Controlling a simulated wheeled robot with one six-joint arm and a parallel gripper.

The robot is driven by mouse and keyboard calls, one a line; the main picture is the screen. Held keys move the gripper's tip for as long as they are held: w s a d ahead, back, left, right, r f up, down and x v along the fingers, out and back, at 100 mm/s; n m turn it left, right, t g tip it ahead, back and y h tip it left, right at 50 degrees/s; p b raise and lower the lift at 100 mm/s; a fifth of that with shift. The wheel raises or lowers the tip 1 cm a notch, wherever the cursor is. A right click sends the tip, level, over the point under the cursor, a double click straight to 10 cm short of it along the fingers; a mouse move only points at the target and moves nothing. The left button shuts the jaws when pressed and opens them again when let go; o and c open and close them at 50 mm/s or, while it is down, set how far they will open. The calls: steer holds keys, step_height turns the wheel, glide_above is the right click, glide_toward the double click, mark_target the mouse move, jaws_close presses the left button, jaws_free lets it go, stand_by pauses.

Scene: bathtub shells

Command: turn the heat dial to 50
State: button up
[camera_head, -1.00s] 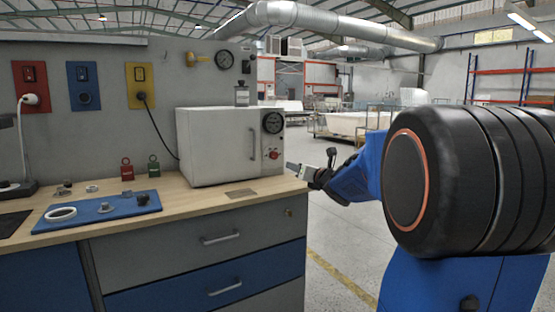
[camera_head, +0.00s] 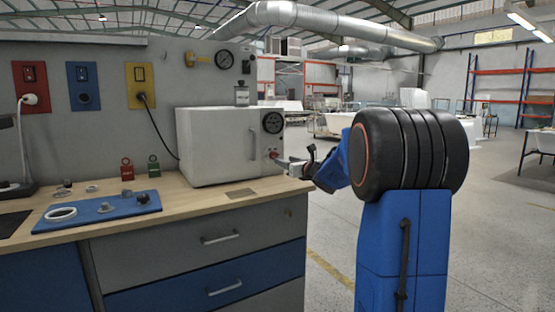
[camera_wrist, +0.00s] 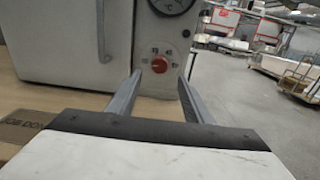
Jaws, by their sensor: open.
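The heat dial (camera_wrist: 159,65) is a small red-orange knob on the right front panel of a white oven (camera_head: 215,148). In the head view only a bit of the red dial (camera_head: 274,154) shows at the tip of my gripper (camera_head: 283,161). In the wrist view my gripper (camera_wrist: 157,82) is open, its two grey fingers pointing at the panel on either side of the dial and slightly below it. Nothing is between the fingers; I cannot tell whether they touch the panel.
A round black gauge (camera_head: 272,122) sits above the dial. The oven stands on a wooden workbench (camera_head: 185,200) near its right end. A blue mat (camera_head: 120,212) with small metal parts lies at left. Floor to the right of the bench is open.

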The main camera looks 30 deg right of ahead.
mark_target(274, 156)
steer(key=w, duration=0.7)
steer(key=shift+w, duration=0.25)
steer(key=c, duration=1.1)
